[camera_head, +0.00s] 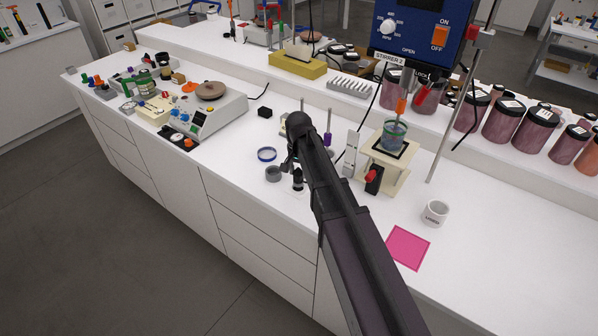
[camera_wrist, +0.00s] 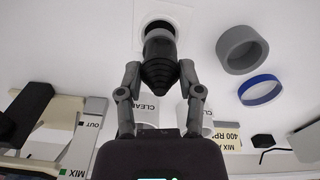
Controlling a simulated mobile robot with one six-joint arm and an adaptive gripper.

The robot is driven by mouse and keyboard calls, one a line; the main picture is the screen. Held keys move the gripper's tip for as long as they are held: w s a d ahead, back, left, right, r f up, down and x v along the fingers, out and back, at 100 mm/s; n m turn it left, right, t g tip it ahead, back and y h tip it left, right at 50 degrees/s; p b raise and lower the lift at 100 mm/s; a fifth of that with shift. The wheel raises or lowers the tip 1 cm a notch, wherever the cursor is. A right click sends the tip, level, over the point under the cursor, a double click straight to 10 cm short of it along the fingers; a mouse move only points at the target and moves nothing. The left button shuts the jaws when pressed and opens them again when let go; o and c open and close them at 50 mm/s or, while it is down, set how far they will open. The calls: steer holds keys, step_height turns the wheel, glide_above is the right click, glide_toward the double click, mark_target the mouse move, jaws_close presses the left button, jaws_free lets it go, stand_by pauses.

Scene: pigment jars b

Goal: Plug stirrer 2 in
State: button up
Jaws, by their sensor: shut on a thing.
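Stirrer 2 (camera_head: 408,28) is a blue box with a dial and an orange ON/OFF switch, labelled "STIRRER 2", at the upper right of the head view. My gripper (camera_wrist: 160,72) is shut on a black, ribbed, tapering plug (camera_wrist: 158,58), one finger on each side. The plug also shows below my wrist in the head view (camera_head: 298,178). Its far end is at a round white-rimmed socket (camera_wrist: 157,24) on the white surface. The plug's body covers part of the socket. I cannot tell whether the plug is inside or just at it.
A grey ring (camera_head: 273,174) and a blue ring (camera_head: 266,154) lie left of the plug. The front bench strip is clear.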

mark_target(298, 172)
steer(key=shift+f+b, duration=1.25)
steer(key=shift+b, duration=0.05)
stand_by(0.6)
steer(key=o, duration=1.2)
steer(key=shift+r, duration=0.25)
step_height(298, 172, up, 8)
steer(key=p, duration=0.8)
steer(key=shift+p, duration=0.3)
steer(key=shift+s+f, duration=0.2)
steer(key=shift+s, duration=0.1)
steer(key=shift+s+a+f+b, duration=0.95)
steer(key=shift+s+f+b, duration=0.85)
steer(key=shift+s, duration=1.8)
steer(key=w+a, duration=0.2)
steer(key=w, duration=0.2)
steer(key=w+a+f+b, duration=0.1)
steer(key=w+a, duration=0.1)
steer(key=w, duration=0.3)
steer(key=w+a+b, duration=0.1)
steer(key=w+a, duration=0.1)
steer(key=w, duration=0.3)
steer(key=shift+w+a+f, duration=0.2)
steer(key=shift+w+a, duration=0.05)
steer(key=shift+a, duration=0.1)
